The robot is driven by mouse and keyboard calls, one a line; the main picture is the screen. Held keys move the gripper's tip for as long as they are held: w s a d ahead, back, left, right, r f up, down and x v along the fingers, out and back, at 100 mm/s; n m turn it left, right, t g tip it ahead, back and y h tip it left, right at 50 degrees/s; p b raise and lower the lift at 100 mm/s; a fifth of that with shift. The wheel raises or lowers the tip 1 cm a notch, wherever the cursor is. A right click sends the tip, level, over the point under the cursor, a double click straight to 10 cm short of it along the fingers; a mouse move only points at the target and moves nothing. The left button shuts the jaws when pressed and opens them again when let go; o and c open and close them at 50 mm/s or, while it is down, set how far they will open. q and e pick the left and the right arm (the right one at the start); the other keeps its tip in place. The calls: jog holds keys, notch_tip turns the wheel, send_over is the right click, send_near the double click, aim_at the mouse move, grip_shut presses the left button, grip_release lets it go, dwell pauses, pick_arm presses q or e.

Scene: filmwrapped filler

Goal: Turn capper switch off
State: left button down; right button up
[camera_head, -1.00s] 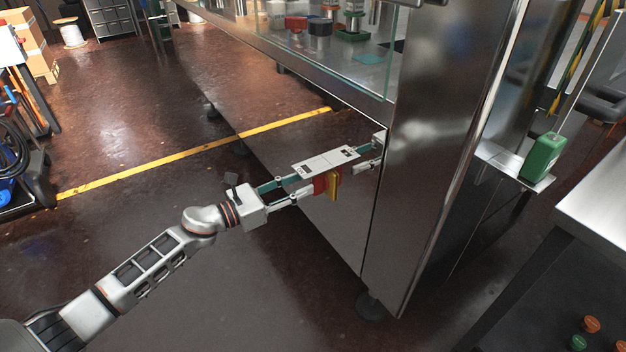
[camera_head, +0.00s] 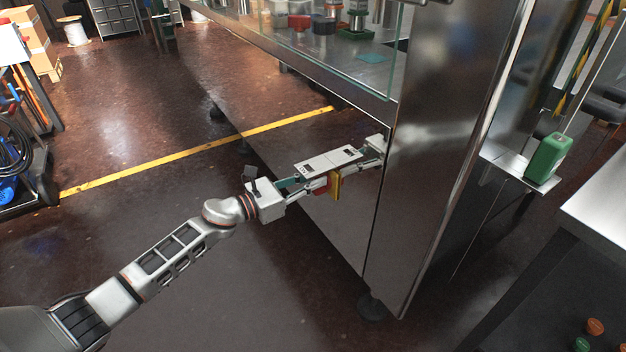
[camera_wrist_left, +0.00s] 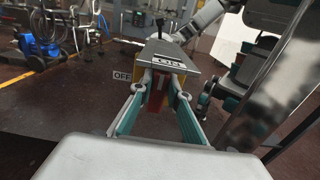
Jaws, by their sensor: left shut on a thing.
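The capper switch is a grey box (camera_head: 328,158) with black-and-white labels on the machine's steel side. Its red handle (camera_head: 321,188) and yellow plate (camera_head: 335,186) show below the box in the head view. My left gripper (camera_head: 318,183) is at the switch, shut on the red handle. In the left wrist view the red handle (camera_wrist_left: 158,92) stands between the two fingers, which hide part of the yellow plate. An ON label (camera_wrist_left: 168,62) is on the box top and an OFF label (camera_wrist_left: 122,77) is at its left. My right gripper is out of view.
The polished steel cabinet (camera_head: 440,150) stands close on the right and mirrors the arm. A glass-sided work area is above. A green bottle-like object (camera_head: 547,158) sits on a ledge at right. Open floor (camera_head: 160,120) with a yellow line lies to the left.

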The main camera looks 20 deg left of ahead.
pick_arm(q)
jog(key=shift+w+a+f+n+p, duration=0.25)
jog(key=shift+f+n+p, duration=0.15)
jog(key=shift+n, duration=2.65)
jog(key=shift+w+a+f+n+p, duration=0.1)
jog(key=shift+a+f+n+p, duration=0.3)
jog(key=shift+n, duration=2.6)
jog(key=shift+w+a+f+n+p, duration=0.15)
jog(key=shift+n+p, duration=0.4)
jog(key=shift+n, duration=2.5)
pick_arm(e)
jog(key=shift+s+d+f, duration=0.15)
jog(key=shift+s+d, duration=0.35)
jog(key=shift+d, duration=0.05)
pick_arm(q)
jog(key=shift+d, duration=0.1)
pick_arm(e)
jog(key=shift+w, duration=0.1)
